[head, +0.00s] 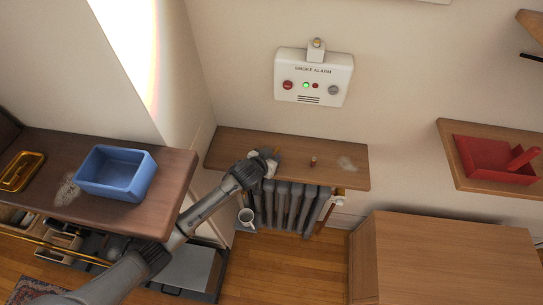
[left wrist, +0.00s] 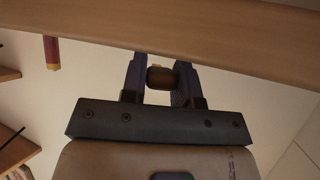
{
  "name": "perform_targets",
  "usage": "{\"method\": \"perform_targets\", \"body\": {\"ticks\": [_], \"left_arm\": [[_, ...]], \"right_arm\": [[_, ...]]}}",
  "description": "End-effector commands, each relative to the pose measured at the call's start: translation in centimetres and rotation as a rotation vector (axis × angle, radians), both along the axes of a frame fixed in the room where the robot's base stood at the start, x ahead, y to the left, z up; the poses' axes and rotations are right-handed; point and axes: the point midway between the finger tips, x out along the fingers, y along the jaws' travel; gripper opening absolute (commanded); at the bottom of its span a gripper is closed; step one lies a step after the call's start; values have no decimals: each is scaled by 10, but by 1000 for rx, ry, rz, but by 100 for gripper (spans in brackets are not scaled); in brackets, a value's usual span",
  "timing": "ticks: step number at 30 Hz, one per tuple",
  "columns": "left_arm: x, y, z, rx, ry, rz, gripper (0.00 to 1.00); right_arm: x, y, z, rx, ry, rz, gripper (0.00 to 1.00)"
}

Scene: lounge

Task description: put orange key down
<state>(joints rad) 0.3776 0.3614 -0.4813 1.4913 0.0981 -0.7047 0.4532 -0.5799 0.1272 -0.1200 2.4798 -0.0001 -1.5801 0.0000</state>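My left gripper (head: 269,157) is at the left part of the wooden shelf (head: 338,172) above the radiator. A small orange piece, which I take for the orange key (head: 278,152), shows at its fingertips. In the left wrist view, a rounded brown-orange end of the key (left wrist: 160,77) sits between the two fingers of the left gripper (left wrist: 160,80), which appear closed against it. The rest of the key is hidden, and I cannot tell whether it touches the shelf. My right gripper is in neither view.
A small dark red cylinder (head: 313,161) stands on the shelf, right of the gripper; it also shows in the left wrist view (left wrist: 52,52). A smoke alarm (head: 314,77) is on the wall above. A blue bin (head: 116,173) stands at left.

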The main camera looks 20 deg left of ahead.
Motion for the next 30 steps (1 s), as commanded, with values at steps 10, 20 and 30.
{"method": "perform_targets", "body": {"ticks": [10,20,30], "left_arm": [[-2,4,-7,7,14,6,52],[-2,6,-4,10,16,9,52],[-33,7,28,6,10,3,52]], "right_arm": [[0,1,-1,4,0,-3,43],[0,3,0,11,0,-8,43],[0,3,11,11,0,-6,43]]}}
